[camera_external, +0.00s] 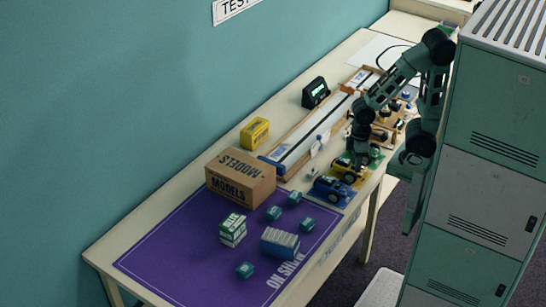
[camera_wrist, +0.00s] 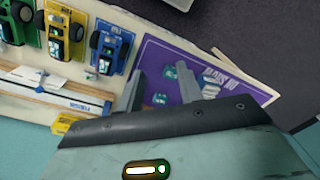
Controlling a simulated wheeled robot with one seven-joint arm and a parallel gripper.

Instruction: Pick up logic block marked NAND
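Several small teal blocks lie on a purple mat (camera_external: 165,255): one at its front (camera_external: 245,270), one near the cardboard box (camera_external: 273,213), one behind it (camera_external: 294,198) and one at the right (camera_external: 306,224). Their markings are too small to read, so I cannot tell which is NAND. My gripper (camera_external: 358,158) is above the toy cars, away from the mat. In the wrist view my gripper (camera_wrist: 161,80) has its fingers apart with nothing held. Two teal blocks (camera_wrist: 170,72) (camera_wrist: 160,100) show between and beyond the fingers.
A cardboard MODELS box (camera_external: 240,180), a green-white stack (camera_external: 232,230) and a blue-grey ribbed item (camera_external: 280,242) stand on or by the mat. Blue (camera_external: 333,190) and yellow (camera_external: 349,170) cars and a long track (camera_external: 305,140) lie nearby. Lockers (camera_external: 490,170) stand at right.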

